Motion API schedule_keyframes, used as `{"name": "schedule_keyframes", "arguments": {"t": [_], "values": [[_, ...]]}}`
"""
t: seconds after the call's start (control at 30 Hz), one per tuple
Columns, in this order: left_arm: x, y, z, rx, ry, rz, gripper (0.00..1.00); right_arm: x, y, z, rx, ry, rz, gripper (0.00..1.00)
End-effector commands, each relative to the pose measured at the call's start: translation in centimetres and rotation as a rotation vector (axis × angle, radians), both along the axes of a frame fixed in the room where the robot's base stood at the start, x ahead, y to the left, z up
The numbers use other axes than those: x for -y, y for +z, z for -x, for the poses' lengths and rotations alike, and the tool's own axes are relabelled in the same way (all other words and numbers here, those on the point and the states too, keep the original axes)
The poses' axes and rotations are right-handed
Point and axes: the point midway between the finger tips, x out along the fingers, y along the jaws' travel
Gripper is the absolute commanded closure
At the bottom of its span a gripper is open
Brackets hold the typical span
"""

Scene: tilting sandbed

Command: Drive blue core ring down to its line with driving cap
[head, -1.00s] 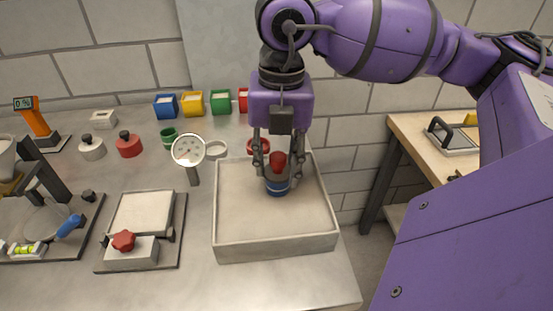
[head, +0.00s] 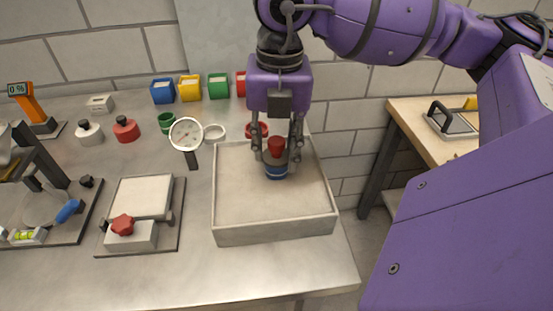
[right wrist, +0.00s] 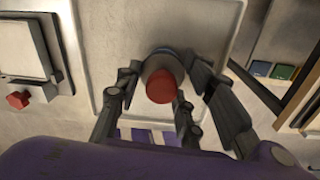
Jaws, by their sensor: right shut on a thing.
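The driving cap is a grey body with a red knob (head: 276,146); it also shows from above in the right wrist view (right wrist: 161,86). The blue core ring (head: 276,172) is directly beneath the cap, upright in the sand tray (head: 275,233), towards its back. My right gripper (head: 277,154) points down with its fingers shut around the cap's sides. In the right wrist view the fingers flank the cap, and a thin blue edge shows behind it. The ring's line and how deep the ring sits cannot be made out. My left gripper is not in view.
A round perforated tool (head: 186,134) stands left of the tray, with a white ring (head: 213,132) beside it. A red ring (head: 257,130) lies behind the tray. Coloured boxes (head: 190,89) line the back. A levelled plate (head: 142,196) lies left. The front of the bench is clear.

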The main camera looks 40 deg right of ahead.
Motion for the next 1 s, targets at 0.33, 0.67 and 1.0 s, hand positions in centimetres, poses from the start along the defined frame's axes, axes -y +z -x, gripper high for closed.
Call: {"name": "schedule_keyframes", "arguments": {"t": [0.33,0.67,1.0], "values": [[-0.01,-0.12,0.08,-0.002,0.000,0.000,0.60,0.01,-0.14,-0.01,0.000,0.000,0.000,0.87],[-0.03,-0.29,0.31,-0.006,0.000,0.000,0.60,0.01,-0.29,-0.01,0.000,0.000,0.000,0.87],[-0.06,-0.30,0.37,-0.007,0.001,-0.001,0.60,0.01,-0.29,-0.01,0.000,0.000,0.000,0.87]]}}
